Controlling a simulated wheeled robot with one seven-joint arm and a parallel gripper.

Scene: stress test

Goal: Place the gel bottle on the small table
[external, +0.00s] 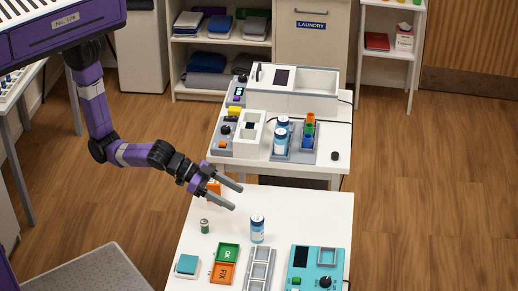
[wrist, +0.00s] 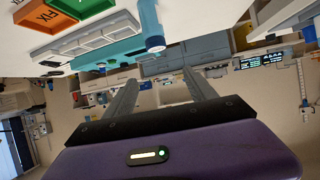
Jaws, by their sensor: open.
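A white bottle with a blue label and cap (external: 257,229), which looks like the gel bottle, stands upright on the near white table (external: 328,213). My gripper (external: 238,198) is open and empty above this table, up and left of the bottle in the external view. A gap shows between its fingers and the bottle. In the wrist view the bottle (wrist: 150,24) hangs upside down in the picture, ahead of my open gripper (wrist: 160,75). I cannot tell which table is the small one.
On the near table lie a green tray (external: 227,252), an orange tray (external: 222,273), a grey slotted holder (external: 259,268), a teal device (external: 315,268) and a small battery-like cylinder (external: 204,226). The back table (external: 342,135) carries boxes and a rack. Floor at right is clear.

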